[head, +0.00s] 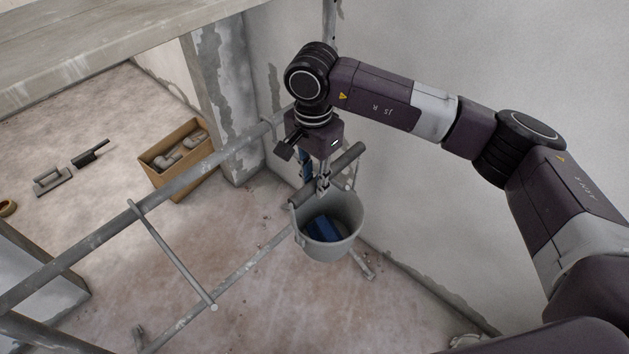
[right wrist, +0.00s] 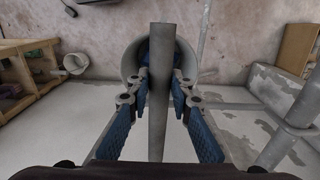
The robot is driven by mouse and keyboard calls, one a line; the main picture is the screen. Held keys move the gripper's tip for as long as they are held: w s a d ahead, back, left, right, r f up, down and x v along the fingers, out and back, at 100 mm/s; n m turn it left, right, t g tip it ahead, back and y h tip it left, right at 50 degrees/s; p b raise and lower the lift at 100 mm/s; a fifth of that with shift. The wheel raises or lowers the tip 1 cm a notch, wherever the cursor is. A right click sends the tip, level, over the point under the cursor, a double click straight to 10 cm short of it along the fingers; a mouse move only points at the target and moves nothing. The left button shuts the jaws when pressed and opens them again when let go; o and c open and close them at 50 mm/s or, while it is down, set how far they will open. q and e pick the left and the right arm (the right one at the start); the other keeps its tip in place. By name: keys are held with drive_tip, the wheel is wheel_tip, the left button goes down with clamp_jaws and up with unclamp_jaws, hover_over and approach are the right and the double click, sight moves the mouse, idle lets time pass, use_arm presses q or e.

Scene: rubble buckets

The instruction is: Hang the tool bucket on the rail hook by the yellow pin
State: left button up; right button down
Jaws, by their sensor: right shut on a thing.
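The grey tool bucket (head: 345,240) hangs upright below my right gripper (head: 323,180), with something blue (head: 322,228) inside. A thick grey bar (head: 348,158) crosses above its rim and looks like its handle grip. In the right wrist view, the blue fingers of my right gripper (right wrist: 159,100) lie on both sides of this bar (right wrist: 159,110), shut on it. The bucket (right wrist: 132,66) shows beyond the fingertips, partly hidden by them. I cannot make out the yellow pin or the rail hook in either view. My left gripper is not in view.
A grey pipe rail (head: 85,242) runs diagonally left of the bucket, with a thinner cross rod (head: 175,255) and a lower pipe.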

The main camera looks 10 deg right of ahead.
drive_tip(key=c, duration=1.7)
unclamp_jaws()
drive_tip(key=shift+o, duration=0.2)
drive_tip(key=shift+r, duration=4.05)
